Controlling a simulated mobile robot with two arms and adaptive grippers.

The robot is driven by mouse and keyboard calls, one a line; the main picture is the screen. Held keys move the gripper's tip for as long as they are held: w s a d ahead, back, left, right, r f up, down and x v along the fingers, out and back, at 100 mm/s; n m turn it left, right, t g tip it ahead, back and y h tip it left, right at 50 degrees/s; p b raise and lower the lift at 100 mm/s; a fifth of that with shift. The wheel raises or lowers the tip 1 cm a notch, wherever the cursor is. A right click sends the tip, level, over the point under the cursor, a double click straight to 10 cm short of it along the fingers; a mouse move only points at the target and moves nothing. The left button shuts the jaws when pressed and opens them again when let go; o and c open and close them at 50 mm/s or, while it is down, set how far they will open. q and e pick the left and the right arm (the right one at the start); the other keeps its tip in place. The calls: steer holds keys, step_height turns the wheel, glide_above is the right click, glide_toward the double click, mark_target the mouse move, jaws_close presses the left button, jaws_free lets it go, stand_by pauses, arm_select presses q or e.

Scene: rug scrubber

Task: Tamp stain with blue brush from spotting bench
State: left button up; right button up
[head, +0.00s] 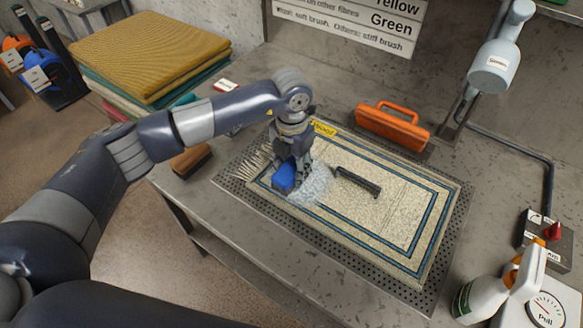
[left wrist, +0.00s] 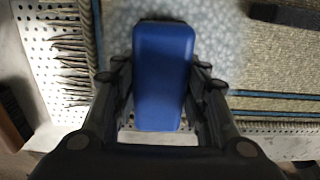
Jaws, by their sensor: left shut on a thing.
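My left gripper (head: 290,160) is shut on the blue brush (head: 284,178), which is held over the left part of the rug. In the left wrist view the blue brush (left wrist: 163,75) sits between the two fingers (left wrist: 163,90), its back facing the camera. The cream rug (head: 390,210) with blue border lines lies on a perforated plate on the bench (head: 330,290). A pale foamy patch (head: 312,187) covers the rug beside and under the brush; any stain beneath it is hidden. The brush's bristles are hidden. My right gripper is not in view.
A black-handled tool (head: 358,181) lies on the rug right of the foam. An orange-handled tool (head: 392,126) is at the rug's back edge. A brown brush (head: 191,160) lies at the bench's left edge. A spray bottle (head: 500,285) and gauge (head: 546,308) stand front right.

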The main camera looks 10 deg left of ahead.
arm_select(q)
steer(key=shift+r+p, duration=0.45)
steer(key=shift+r, duration=0.35)
steer(key=shift+r+p, duration=1.25)
steer(key=shift+r, duration=1.35)
steer(key=shift+a, duration=0.15)
